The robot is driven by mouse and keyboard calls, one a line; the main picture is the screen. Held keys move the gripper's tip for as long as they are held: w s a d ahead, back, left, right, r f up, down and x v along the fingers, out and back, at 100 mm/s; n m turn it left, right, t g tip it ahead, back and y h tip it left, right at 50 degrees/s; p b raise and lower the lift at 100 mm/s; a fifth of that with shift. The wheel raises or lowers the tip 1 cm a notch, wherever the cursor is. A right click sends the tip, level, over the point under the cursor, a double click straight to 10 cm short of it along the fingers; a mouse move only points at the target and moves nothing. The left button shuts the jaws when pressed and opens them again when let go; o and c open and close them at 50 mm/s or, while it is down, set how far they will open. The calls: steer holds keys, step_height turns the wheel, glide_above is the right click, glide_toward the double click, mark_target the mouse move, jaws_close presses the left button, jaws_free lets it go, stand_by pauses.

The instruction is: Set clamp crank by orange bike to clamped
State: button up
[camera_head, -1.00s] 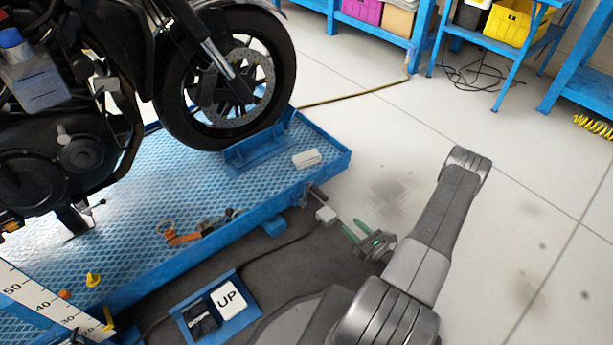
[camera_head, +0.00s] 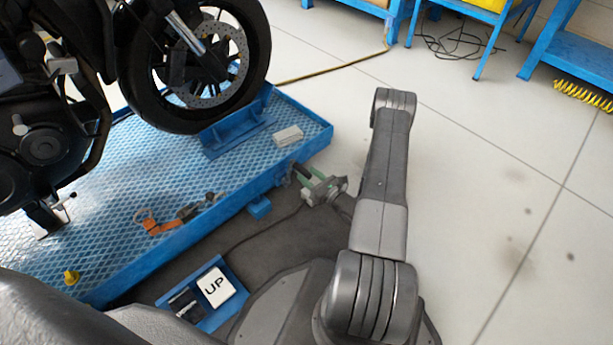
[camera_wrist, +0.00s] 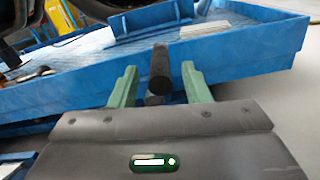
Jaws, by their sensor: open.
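The clamp crank (camera_head: 300,171) is at the near side of the blue lift platform (camera_head: 110,245), close to its right end. Its dark round handle (camera_wrist: 160,72) stands upright in the wrist view, with a small grey part below it. My gripper (camera_head: 312,183) is open, and its green fingers stand on either side of the handle. In the wrist view my gripper (camera_wrist: 159,76) has gaps between the handle and both fingers. The crank's base is mostly hidden by my gripper. The motorcycle (camera_head: 70,120) on the platform looks black here; no orange shows on it.
A pedal box marked UP (camera_head: 217,287) lies on the floor in front of the platform. A white block (camera_head: 288,136) and an orange strap (camera_head: 160,229) lie on the platform. Blue benches (camera_head: 555,60) stand at the back right. The floor to the right is clear.

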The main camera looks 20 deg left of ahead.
steer(key=shift+x, duration=0.85)
jaws_close()
steer(key=shift+d, duration=0.1)
